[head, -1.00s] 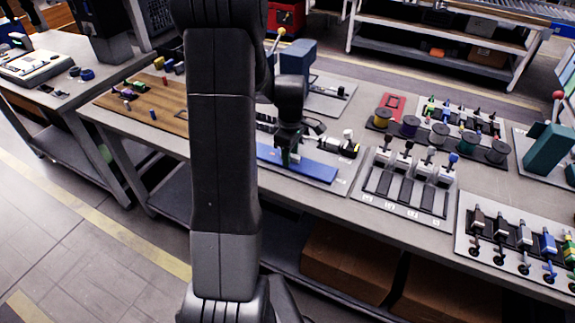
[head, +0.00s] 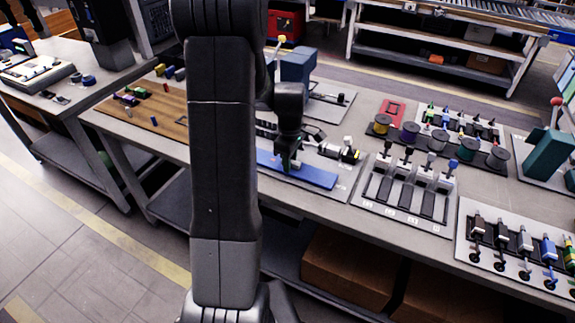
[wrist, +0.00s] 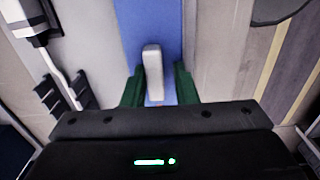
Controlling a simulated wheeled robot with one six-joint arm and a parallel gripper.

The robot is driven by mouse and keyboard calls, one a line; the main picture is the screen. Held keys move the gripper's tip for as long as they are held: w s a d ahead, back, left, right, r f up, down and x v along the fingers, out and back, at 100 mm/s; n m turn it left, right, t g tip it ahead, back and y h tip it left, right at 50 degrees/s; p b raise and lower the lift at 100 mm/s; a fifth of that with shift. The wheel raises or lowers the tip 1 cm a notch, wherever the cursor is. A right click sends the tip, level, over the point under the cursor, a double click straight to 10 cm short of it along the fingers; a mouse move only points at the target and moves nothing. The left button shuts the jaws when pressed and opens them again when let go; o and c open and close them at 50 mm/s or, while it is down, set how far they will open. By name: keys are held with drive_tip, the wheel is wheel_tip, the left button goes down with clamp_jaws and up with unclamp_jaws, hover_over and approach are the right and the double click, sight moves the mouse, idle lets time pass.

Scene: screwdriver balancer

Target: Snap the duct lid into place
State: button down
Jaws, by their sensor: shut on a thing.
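The duct lid, a long flat blue strip (head: 318,177), lies level at the front of the bench, over or on a grey board; its left part is hidden behind my arm. In the wrist view the blue strip (wrist: 148,22) runs up the picture with a pale grey raised grip (wrist: 153,72) on it. My gripper (head: 289,164) is down at the lid. Its green fingers (wrist: 160,82) stand on both sides of the grip, shut on it. I cannot tell whether the lid touches or sits in the duct below.
A grey fixture with several levers (head: 405,195) stands right of the lid, with spools (head: 437,142) behind it. A blue block (head: 297,66) stands behind my gripper. A wooden board with small parts (head: 165,110) lies left. A pale cable (wrist: 62,78) and black clips (wrist: 80,90) lie beside the lid.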

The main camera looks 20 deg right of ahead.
drive_tip(key=shift+w+d+r+p, duration=0.15)
drive_tip(key=shift+d+r+p, duration=0.15)
drive_tip(key=shift+p, duration=0.25)
drive_tip(key=shift+a+r+p, duration=0.1)
drive_tip(key=shift+r+p, duration=1.6)
drive_tip(key=shift+r, duration=0.95)
